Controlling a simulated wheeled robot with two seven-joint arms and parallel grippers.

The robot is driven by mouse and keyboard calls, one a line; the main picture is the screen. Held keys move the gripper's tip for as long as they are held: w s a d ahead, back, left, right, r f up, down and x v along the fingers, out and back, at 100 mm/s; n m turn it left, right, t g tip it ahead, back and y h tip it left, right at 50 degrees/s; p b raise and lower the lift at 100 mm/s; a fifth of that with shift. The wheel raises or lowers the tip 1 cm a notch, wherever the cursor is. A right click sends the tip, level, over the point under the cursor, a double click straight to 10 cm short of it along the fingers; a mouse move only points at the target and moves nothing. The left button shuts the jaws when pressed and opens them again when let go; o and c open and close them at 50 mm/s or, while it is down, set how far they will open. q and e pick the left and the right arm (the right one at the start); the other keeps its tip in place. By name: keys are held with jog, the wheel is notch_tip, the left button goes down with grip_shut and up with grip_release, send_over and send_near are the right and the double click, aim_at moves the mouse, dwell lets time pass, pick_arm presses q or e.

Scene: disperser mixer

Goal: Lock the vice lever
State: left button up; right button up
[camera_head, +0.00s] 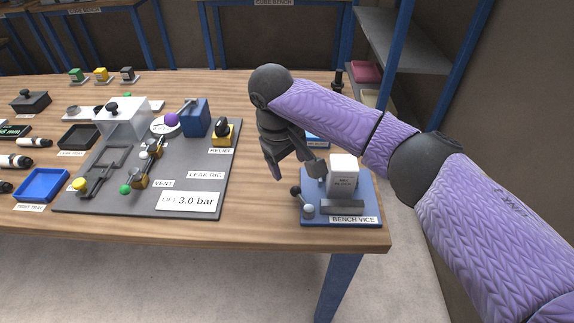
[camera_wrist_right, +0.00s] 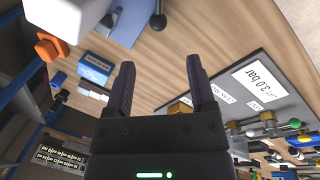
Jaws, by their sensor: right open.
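The bench vice (camera_head: 365,207) has a blue base at the table's front right corner, with a white block (camera_head: 342,176) standing in it and a grey jaw bar in front. Its lever (camera_head: 301,200) has a black knob and a grey ball pivot, and stands at the left side of the base. In the right wrist view the lever's black knob (camera_wrist_right: 157,22) shows at the top, beyond the fingertips. My right gripper (camera_head: 295,171) is open and empty, just above and behind the lever, apart from it. It also shows in the right wrist view (camera_wrist_right: 163,80). My left gripper is out of view.
The grey leak rig board (camera_head: 225,140), with valves and a 3.0 bar sign, lies left of the vice. A blue tray (camera_head: 41,185) and several small parts are farther left. Bare wood (camera_head: 262,205) separates the board from the vice. A shelf (camera_head: 400,45) stands behind.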

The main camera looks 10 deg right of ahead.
aim_at(295, 189)
jog(key=f+b, duration=0.1)
jog(key=f, duration=0.2)
jog(key=d+f+b, duration=0.1)
jog(key=f, duration=0.2)
jog(key=w+f+b, duration=0.1)
jog(key=f, duration=0.2)
jog(key=shift+d+b, duration=0.35)
jog(key=shift+f, duration=0.2)
jog(key=c, duration=0.9)
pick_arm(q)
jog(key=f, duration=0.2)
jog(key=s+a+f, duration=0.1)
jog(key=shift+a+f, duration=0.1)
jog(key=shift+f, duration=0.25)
pick_arm(e)
grip_shut()
